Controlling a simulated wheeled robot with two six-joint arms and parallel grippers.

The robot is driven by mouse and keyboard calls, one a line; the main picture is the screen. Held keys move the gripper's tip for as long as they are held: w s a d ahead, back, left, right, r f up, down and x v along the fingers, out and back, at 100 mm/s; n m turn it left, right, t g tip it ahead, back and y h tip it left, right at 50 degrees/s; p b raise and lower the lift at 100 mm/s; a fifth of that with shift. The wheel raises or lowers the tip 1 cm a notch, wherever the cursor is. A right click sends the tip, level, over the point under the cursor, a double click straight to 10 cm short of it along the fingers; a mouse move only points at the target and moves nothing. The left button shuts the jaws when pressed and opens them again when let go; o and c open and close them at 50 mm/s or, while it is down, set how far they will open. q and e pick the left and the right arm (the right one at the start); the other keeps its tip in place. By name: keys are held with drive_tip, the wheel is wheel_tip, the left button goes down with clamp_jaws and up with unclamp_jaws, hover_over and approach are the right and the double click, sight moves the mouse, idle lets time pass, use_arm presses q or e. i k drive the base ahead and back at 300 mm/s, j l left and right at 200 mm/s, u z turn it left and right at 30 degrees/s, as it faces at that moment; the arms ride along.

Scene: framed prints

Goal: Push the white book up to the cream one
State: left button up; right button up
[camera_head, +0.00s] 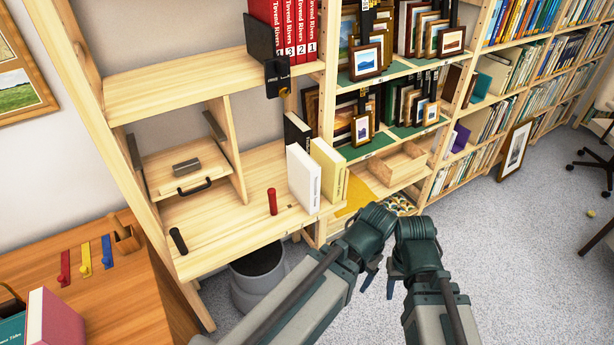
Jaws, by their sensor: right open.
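The white book (302,180) stands upright on the wooden shelf board, its spine facing out. The cream book (328,170) stands upright just to its right. The white book hides part of the cream one, so I cannot tell whether they touch. My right gripper (391,280) is open and empty, low in front of the shelf and to the right of both books, apart from them. A teal fingertip of what looks like my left gripper (370,273) shows beside it; its jaws are hidden. Neither gripper touches a book.
A black book (296,131) stands behind the white one. A grey bin (257,275) is below. Framed prints fill the shelves at right.

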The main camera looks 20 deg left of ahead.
sight(303, 173)
drive_tip(key=i+l, duration=0.1)
drive_tip(key=i, duration=0.5)
drive_tip(key=u, duration=1.7)
